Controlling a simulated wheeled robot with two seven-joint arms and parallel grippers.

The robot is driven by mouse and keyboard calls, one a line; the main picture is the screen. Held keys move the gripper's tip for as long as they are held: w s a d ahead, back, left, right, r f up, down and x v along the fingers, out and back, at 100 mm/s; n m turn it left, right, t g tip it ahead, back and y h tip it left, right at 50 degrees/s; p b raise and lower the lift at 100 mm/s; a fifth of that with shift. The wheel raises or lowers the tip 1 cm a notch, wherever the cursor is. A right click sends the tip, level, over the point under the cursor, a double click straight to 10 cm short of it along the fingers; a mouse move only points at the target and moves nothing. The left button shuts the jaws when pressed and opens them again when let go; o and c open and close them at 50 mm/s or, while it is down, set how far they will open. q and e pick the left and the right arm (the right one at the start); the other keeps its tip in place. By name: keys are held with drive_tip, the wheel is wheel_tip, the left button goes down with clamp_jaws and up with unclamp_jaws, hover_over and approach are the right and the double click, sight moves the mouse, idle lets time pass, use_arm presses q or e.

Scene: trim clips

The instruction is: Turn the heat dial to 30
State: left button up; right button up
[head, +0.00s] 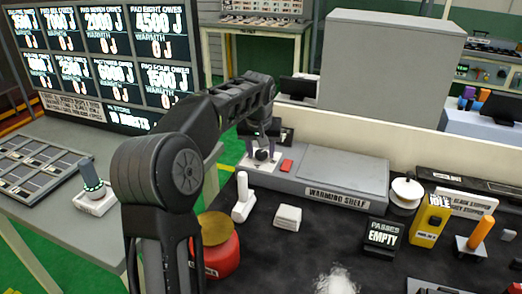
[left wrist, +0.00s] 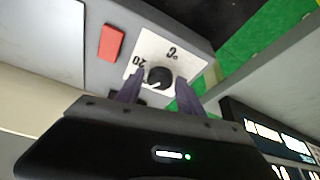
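The heat dial is a black round knob (left wrist: 159,77) on a white plate (left wrist: 150,45) with printed marks, one reading 20, upside down in the left wrist view. In the head view the knob (head: 262,155) sits at the left end of the grey warming shelf (head: 318,183). My left gripper (left wrist: 158,92) is open, its two dark fingers on either side of the knob's near edge. I cannot tell whether they touch it. In the head view my left gripper (head: 264,146) is over the dial plate. The dial's setting is not readable. My right gripper is not in view.
A red button (left wrist: 111,43) lies beside the dial plate; it also shows in the head view (head: 287,166).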

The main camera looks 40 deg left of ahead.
use_arm(q)
clamp_jaws()
drive_tip(key=shift+d+n, duration=0.1)
drive_tip(key=shift+n, duration=0.3)
drive_tip(key=n+g+y+p, duration=0.1)
drive_tip(key=n, duration=0.1)
drive_tip(key=shift+w+n, duration=0.1)
drive_tip(key=shift+n, duration=0.2)
drive_tip(key=n+g, duration=0.1)
drive_tip(key=n, duration=0.1)
drive_tip(key=shift+r+n+y+p, duration=0.1)
drive_tip(key=shift+n+y+p, duration=0.3)
drive_tip(key=n+p, duration=0.1)
drive_tip(key=n, duration=0.1)
drive_tip(key=n+g+p, duration=0.1)
drive_tip(key=n, duration=0.1)
drive_tip(key=shift+w+g, duration=0.2)
drive_tip(key=shift+g, duration=0.1)
drive_tip(key=shift+n+g+p, duration=0.3)
drive_tip(key=shift+n+p, duration=0.3)
drive_tip(key=shift+n, duration=0.2)
